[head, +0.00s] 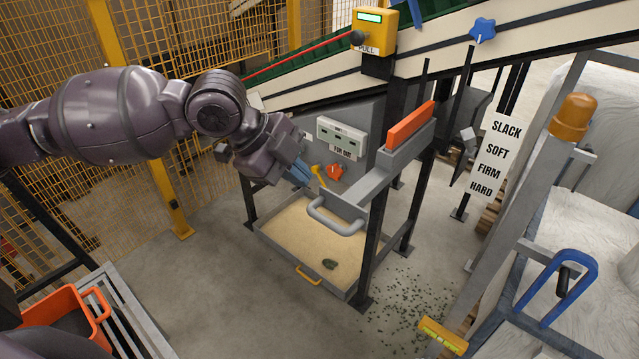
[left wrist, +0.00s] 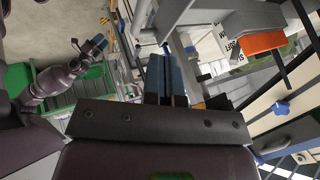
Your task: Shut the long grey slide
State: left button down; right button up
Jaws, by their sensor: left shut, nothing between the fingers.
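The long grey slide (head: 370,188) lies slanting across the dark frame below the conveyor. Its U-shaped grey handle (head: 335,217) sticks out at the near end, above a shallow tray of sand. An orange block (head: 410,125) stands along its far part. How far the slide is out of its frame is hard to tell. My left gripper (head: 301,173) is shut and empty, behind and left of the handle and apart from it. Its blue fingers (left wrist: 166,80) are together in the left wrist view. My right gripper (left wrist: 97,43) shows small there; its jaw state is unclear.
The sand tray (head: 270,232) with a yellow handle stands under the frame. A grey panel with a white box (head: 342,138) and red knob is behind my left gripper. A sign (head: 492,155) and a post with an orange lamp (head: 573,115) stand right.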

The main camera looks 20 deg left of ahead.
pick_arm(q)
send_near(346, 216)
jog(key=x, duration=0.3)
jog(key=shift+w+d+f, duration=0.1)
jog(key=shift+d+f, duration=0.05)
jog(key=shift+f, duration=0.15)
jog(key=shift+w+d+f, duration=0.2)
jog(key=shift+d+f, duration=0.1)
jog(key=shift+f, duration=0.25)
jog(key=shift+d+f, duration=0.1)
jog(key=shift+f, duration=0.05)
jog(key=shift+w, duration=0.1)
